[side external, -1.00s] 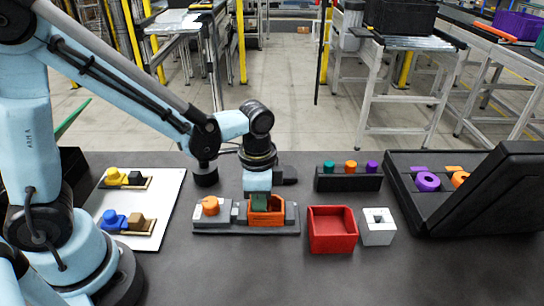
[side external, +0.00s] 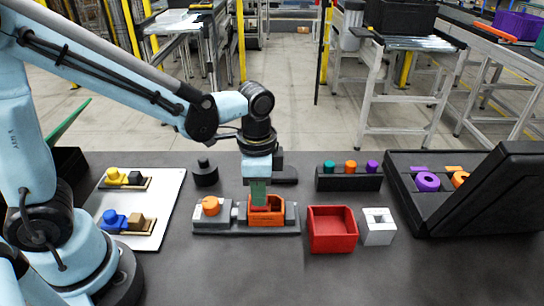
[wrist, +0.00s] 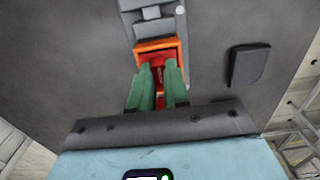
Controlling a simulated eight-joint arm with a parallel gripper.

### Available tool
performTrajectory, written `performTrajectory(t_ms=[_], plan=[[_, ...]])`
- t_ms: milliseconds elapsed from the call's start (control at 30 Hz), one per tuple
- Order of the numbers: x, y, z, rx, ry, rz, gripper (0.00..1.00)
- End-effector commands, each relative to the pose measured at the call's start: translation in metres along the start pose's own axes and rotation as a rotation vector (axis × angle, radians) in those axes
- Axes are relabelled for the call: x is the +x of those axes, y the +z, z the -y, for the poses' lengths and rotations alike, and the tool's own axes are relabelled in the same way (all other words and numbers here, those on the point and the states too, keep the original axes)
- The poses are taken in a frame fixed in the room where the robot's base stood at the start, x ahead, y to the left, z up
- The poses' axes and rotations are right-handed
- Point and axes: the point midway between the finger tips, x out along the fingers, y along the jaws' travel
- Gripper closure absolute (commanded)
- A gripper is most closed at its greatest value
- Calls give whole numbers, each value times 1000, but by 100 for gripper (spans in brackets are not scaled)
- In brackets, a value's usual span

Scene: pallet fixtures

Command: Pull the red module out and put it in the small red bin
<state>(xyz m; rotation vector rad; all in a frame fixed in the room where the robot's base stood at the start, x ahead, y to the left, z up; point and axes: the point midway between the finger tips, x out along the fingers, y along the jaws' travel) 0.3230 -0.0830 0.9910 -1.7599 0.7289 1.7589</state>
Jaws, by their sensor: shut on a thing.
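The orange housing (side external: 268,218) sits on the grey fixture base in the middle of the table. My gripper (side external: 258,200) points down into it, with its green fingertips at the housing's left part. In the wrist view, the fingers of my gripper (wrist: 159,80) are shut on the red module (wrist: 158,72), beside the orange housing's wall (wrist: 155,44). In the side view the module is hidden by the fingers and the housing. The small red bin (side external: 332,240) stands to the right of the fixture and looks empty.
A white block with a square hole (side external: 378,232) stands right of the bin. A black rack (side external: 348,183) with coloured pegs is behind it. An orange knob (side external: 211,206) sits on the fixture's left end. A black cylinder (side external: 205,174) stands behind. A large black case (side external: 480,205) fills the right.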

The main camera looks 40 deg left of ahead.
Motion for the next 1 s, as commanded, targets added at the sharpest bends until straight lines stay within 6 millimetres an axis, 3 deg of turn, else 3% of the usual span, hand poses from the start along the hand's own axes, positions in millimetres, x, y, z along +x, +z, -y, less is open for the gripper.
performTrajectory(t_ms=[533,1000], plan=[[-29,0,0,0,0,0,100],[-33,-3,-2,9,0,0,100]])
